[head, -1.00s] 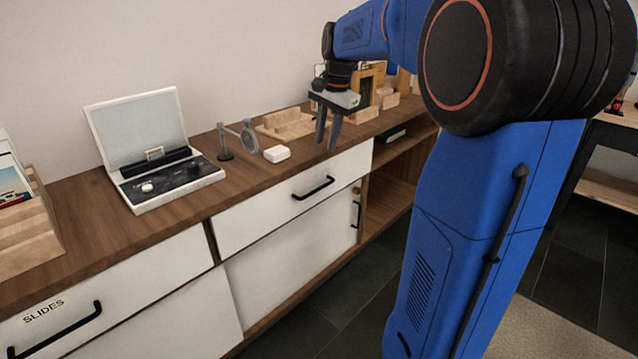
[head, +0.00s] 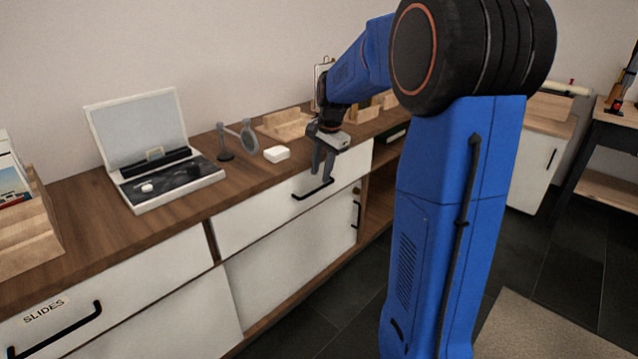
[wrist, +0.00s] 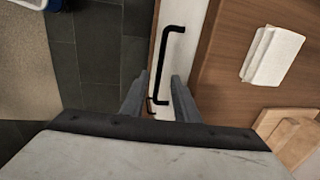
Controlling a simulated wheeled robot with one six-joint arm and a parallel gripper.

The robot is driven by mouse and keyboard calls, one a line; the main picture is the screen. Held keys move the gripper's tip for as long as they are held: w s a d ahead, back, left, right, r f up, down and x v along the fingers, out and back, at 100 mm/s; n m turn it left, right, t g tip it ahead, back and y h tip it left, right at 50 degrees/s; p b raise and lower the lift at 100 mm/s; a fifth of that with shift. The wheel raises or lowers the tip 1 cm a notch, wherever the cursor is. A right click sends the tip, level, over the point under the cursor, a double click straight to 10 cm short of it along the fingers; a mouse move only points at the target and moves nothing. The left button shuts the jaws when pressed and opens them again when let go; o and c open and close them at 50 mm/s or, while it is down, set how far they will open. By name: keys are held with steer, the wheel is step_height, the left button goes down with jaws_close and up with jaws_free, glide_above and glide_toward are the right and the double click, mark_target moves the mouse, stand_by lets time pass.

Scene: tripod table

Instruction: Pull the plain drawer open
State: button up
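The plain drawer (head: 262,208) is the white, unlabelled front under the middle of the wooden top, and it looks closed. Its black bar handle (head: 313,190) is on the right part of the front. My gripper (head: 322,174) is at the handle's right end, fingers pointing down. In the wrist view the handle (wrist: 166,65) runs up from between the two fingertips of my gripper (wrist: 158,92). The fingers are apart, with gaps beside the bar. I cannot tell whether they are at the bar's height.
A drawer labelled SLIDES (head: 115,283) is at the left. A white sliding door (head: 290,240) with its own handle lies below the plain drawer. On the top stand an open case (head: 150,150), a small white block (head: 277,154) and wooden holders (head: 285,124). Dark floor lies in front.

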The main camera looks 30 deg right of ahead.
mark_target(319, 182)
steer(key=shift+w+a+f, duration=0.1)
steer(key=shift+w+f, duration=0.15)
steer(key=shift+f, duration=1)
steer(key=shift+w+a+f, duration=0.1)
steer(key=shift+w+f, duration=0.1)
steer(key=shift+f, duration=1)
steer(key=shift+c, duration=0.3)
jaws_close()
